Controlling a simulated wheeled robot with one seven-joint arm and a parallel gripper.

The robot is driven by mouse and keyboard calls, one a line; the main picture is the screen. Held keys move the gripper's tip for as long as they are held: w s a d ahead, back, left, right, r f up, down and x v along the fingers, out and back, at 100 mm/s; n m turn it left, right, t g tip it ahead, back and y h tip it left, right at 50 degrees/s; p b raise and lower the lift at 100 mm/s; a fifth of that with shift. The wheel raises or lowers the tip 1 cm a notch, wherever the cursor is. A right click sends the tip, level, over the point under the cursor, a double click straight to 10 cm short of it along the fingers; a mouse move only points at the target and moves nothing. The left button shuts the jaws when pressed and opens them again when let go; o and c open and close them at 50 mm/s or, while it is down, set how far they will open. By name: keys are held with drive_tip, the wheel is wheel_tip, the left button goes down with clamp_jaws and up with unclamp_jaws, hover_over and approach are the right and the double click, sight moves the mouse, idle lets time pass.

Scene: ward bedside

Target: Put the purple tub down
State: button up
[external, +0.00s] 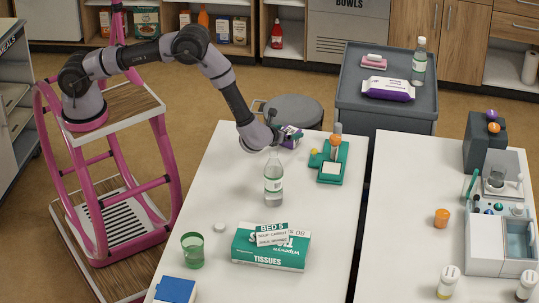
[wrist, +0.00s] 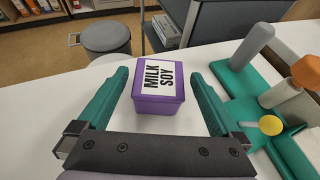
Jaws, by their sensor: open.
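The purple tub (wrist: 158,107) has a lid labelled "MILK SOY" and appears to stand upright on the white table (wrist: 60,140). In the external view the tub (external: 291,142) is at the table's far part, mostly hidden by my gripper (external: 284,134). In the wrist view my gripper (wrist: 157,80) is open, its teal fingers on either side of the tub with a narrow gap at each side.
A green stand (external: 331,163) with an orange-topped post is close right of the tub. A clear bottle (external: 273,178) stands nearer the camera. A tissue box (external: 270,247), green cup (external: 192,250) and blue box (external: 176,290) are at the near end.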

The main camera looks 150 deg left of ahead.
drive_tip(key=v, duration=0.6)
drive_tip(key=shift+w+d+r, duration=0.1)
drive_tip(key=shift+d+r, duration=0.05)
drive_tip(key=shift+d, duration=0.2)
